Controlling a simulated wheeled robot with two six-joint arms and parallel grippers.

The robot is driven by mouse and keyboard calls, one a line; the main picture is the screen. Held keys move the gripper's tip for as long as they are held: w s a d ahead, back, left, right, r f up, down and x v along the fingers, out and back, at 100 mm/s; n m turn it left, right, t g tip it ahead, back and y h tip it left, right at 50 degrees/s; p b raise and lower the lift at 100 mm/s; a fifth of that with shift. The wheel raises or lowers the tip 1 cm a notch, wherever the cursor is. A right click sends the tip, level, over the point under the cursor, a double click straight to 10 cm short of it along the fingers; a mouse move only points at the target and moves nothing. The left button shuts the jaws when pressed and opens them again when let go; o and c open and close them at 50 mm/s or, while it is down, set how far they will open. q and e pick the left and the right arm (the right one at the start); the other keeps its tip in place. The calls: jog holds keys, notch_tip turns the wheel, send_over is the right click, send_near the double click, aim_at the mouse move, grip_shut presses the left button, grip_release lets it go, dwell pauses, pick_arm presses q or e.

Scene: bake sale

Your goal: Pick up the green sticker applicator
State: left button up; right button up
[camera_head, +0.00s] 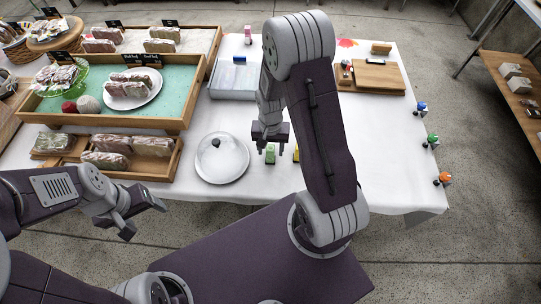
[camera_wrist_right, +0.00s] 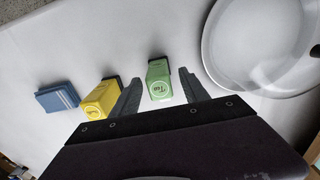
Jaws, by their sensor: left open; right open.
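The green sticker applicator (camera_wrist_right: 159,86) is a small green block with a round printed label and a dark end. It stands on the white tablecloth. My right gripper (camera_wrist_right: 161,78) is open, with one finger on each side of it in the right wrist view and gaps between. In the head view the green applicator (camera_head: 270,155) shows just below my right gripper (camera_head: 270,146); contact cannot be told. My left gripper (camera_head: 143,217) is open and empty, low at the left, in front of the table.
A yellow applicator (camera_wrist_right: 101,98) and a blue one (camera_wrist_right: 57,97) stand left of the green one in the wrist view. A round glass lid (camera_head: 221,160) lies close by. Wooden trays of baked goods fill the left. Blue, green and orange-topped items line the table's right edge.

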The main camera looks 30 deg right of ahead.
notch_tip(320, 180, down, 2)
jog(key=shift+w+f, duration=0.1)
grip_shut()
notch_tip(320, 180, up, 4)
jog(key=shift+r+p, duration=0.2)
jog(key=shift+p, duration=0.15)
jog(key=s+d+r, duration=0.5)
jog(key=s+r, duration=0.1)
jog(key=s, duration=0.4)
jog(key=shift+s+d+r+p, duration=0.2)
jog(key=shift+s+r+p, duration=0.05)
jog(key=shift+r+p, duration=0.2)
